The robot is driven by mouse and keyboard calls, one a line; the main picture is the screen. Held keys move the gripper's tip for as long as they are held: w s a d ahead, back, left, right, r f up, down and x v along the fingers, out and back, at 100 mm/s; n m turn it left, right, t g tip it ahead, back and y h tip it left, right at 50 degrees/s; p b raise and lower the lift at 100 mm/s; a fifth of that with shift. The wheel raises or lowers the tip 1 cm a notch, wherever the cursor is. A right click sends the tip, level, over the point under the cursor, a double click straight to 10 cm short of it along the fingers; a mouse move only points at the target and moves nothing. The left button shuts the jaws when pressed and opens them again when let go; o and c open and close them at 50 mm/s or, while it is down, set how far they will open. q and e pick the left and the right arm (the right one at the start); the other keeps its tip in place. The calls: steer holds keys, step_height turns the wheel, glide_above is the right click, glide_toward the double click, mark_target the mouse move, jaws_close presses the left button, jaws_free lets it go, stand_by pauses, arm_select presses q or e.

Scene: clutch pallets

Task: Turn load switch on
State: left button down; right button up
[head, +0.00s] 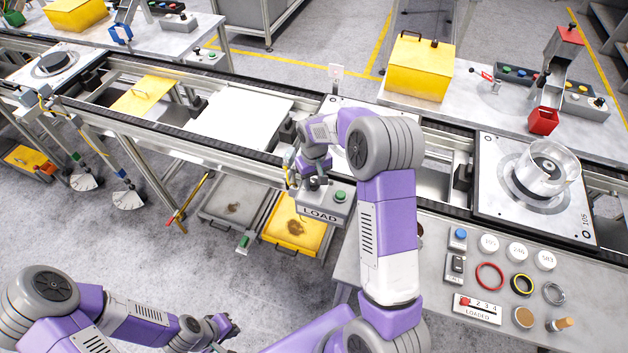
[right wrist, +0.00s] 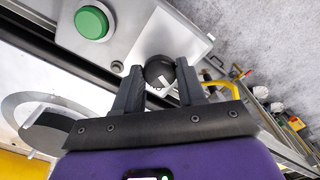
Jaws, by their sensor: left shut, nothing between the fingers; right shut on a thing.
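The load switch is a round black knob (right wrist: 159,70) on a grey control box (head: 330,208) labelled LOAD, at the front edge of the conveyor. A white mark shows on the knob in the right wrist view. My right gripper (head: 312,184) is at the box, and its two dark fingers (right wrist: 158,84) are closed on the knob from both sides. A green button (right wrist: 92,23) sits beside the knob on the same box; it also shows in the head view (head: 340,196). My left gripper (head: 228,325) is shut and empty at the lower left, over the floor, away from the box.
The conveyor carries several pallets; a right one (head: 490,200) holds a clear cylinder (head: 548,168). A side table (head: 430,300) at lower right holds rings, discs and a LOADED counter (head: 478,308). Grey (head: 215,215) and yellow (head: 285,232) bins lie below the conveyor.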

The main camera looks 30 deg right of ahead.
mark_target(314, 183)
steer(key=m, duration=0.3)
steer(key=shift+m, duration=0.4)
steer(key=shift+r+m, duration=0.1)
steer(key=shift+m, duration=1.7)
steer(key=o, duration=1)
steer(key=shift+o, duration=0.2)
step_height(314, 183, up, 8)
steer(key=shift+f+p, duration=0.25)
steer(key=shift+p, duration=0.1)
